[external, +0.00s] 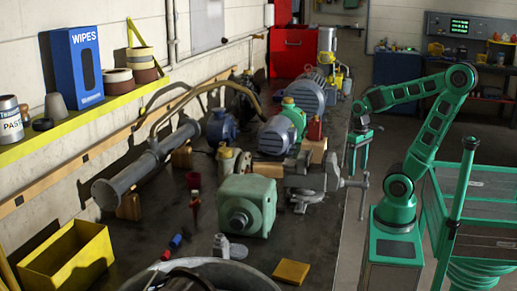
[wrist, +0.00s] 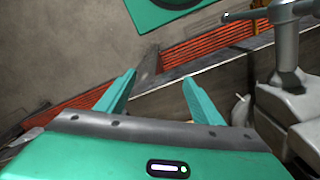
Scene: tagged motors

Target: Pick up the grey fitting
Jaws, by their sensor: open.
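The grey fitting (external: 230,247) appears to be the small grey pipe piece on the dark bench top in the external view, in front of the green gearbox (external: 246,206). I cannot make it out for certain in the wrist view. My gripper (wrist: 158,82) is open in the wrist view, with two teal fingers apart and nothing between them. In the external view my arm reaches left to the bench's right edge, well behind and to the right of the fitting. The fingertips are not clear there.
A grey vise (external: 308,186) stands on the bench's right edge; a vise-like grey body (wrist: 290,105) fills the wrist view's right side. A yellow block (external: 291,272), a large round grey housing (external: 205,272) and red and blue pieces lie around the fitting. Motors crowd the bench's back.

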